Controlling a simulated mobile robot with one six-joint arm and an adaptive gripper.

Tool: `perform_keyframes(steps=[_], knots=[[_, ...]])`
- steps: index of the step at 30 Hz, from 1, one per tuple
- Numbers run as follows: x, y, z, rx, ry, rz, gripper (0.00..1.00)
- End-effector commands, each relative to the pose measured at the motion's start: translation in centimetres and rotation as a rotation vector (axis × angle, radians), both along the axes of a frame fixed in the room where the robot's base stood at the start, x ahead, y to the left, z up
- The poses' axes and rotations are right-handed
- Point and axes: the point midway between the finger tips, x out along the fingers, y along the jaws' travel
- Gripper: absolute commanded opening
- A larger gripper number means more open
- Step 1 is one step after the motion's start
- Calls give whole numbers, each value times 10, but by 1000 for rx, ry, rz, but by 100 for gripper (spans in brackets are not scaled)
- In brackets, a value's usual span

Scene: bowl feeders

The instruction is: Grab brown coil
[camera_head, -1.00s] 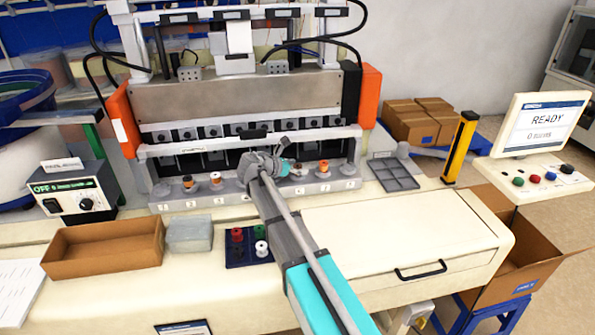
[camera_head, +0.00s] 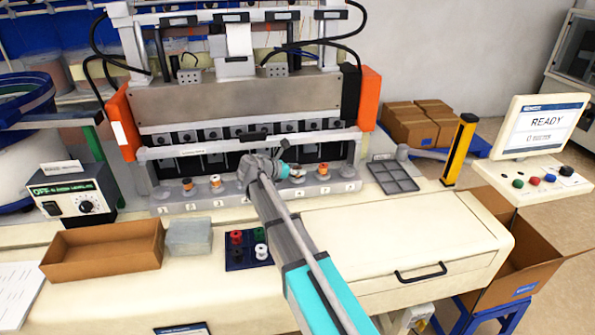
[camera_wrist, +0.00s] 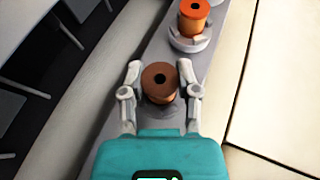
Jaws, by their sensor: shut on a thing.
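The brown coil (camera_wrist: 159,83) shows in the wrist view from above, with a dark hole in its middle. My gripper (camera_wrist: 160,90) has one finger on each side of it and is shut on it. The coil is over the grey fixture rail (camera_wrist: 142,150); I cannot tell whether it is still seated or lifted. In the head view my gripper (camera_head: 293,171) is at the rail in front of the press, and the brown coil is largely hidden there.
An orange coil (camera_wrist: 193,12) sits in a round holder just beyond the brown one. Two more coils (camera_head: 187,184) (camera_head: 215,181) stand on the rail's left part. A dark blue tray (camera_head: 236,265) holds several spools. An empty grey compartment tray (camera_head: 394,178) lies right of the rail.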

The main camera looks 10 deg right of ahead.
Motion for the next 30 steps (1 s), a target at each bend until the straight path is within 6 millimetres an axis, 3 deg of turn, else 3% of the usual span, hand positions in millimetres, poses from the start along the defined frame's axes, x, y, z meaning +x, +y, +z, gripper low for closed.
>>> perform_keyframes(steps=[8, 17, 30], knots=[[0, 0, 10, 0, 0, 0, 9], [0, 1, 36, 0, 0, 1, 9], [-46, 1, 89, 0, 0, 1, 9]])
